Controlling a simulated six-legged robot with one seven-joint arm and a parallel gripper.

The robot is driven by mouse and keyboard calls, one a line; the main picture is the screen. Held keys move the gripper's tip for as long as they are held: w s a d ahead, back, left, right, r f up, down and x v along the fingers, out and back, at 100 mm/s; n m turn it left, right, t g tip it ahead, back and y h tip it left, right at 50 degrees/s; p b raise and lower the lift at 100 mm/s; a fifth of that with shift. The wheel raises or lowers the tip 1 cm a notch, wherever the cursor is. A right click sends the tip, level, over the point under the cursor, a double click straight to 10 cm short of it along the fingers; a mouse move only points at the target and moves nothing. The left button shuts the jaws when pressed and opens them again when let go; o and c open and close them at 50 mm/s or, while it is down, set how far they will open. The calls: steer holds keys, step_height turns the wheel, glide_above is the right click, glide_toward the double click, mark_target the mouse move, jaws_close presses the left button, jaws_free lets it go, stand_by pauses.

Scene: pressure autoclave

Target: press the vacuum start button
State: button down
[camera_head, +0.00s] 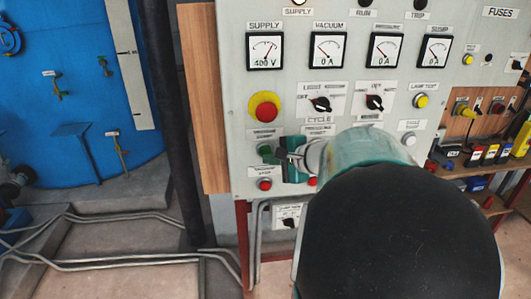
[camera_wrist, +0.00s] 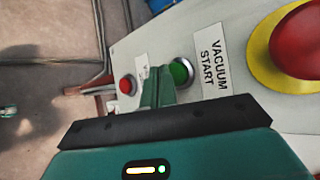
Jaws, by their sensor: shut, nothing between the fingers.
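The vacuum start button is a green button in a metal ring, (camera_wrist: 180,72) beside the label "VACUUM START" (camera_wrist: 212,66) in the wrist view. In the head view the green button (camera_head: 264,150) shows just left of my gripper (camera_head: 279,153). My gripper is shut and empty, and its fingertips (camera_wrist: 158,92) are close to the button. I cannot tell whether they touch it. In the wrist view the fingers cover part of the panel next to the button. My arm hides part of the panel's lower right in the head view.
A red emergency button on a yellow base (camera_head: 264,108) sits above the green button. A red button (camera_head: 265,184) sits below it. Gauges and rotary switches fill the grey panel (camera_head: 237,90). A blue tank (camera_head: 80,100) and floor pipes (camera_head: 130,218) lie to the left.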

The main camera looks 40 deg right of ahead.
steer(key=shift+w, duration=0.15)
stand_by(0.4)
steer(key=shift+w+d, duration=0.2)
steer(key=shift+w, duration=0.05)
